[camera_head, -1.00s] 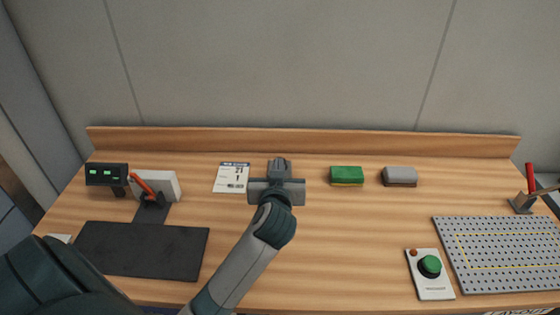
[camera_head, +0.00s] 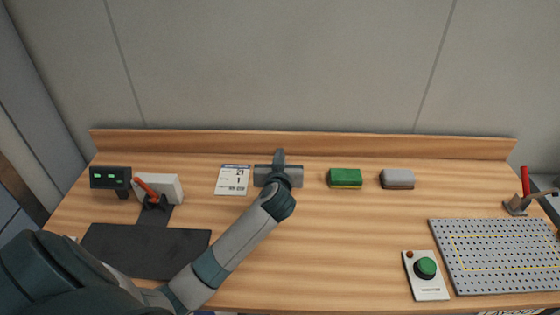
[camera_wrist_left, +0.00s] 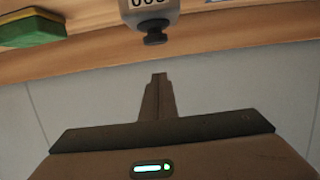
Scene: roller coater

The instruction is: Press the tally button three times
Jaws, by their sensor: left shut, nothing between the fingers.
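The tally counter (camera_wrist_left: 150,6) shows at the top edge of the left wrist view, a grey body with a number window partly cut off. Its dark round tally button (camera_wrist_left: 154,32) points toward my left gripper (camera_wrist_left: 159,76), whose fingers are shut and empty. A gap shows between fingertips and button in that view. In the head view my left gripper (camera_head: 279,155) is at the back of the bench, between the paper card and the green sponge. I cannot make out the counter there, where the gripper and wrist block the view. My right gripper is not in view.
A green sponge (camera_head: 345,178) and a grey block (camera_head: 397,179) stand to the right. A paper card (camera_head: 233,180) lies to the left. A box with a green button (camera_head: 426,268) sits beside a perforated plate (camera_head: 495,255). The front middle of the bench is clear.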

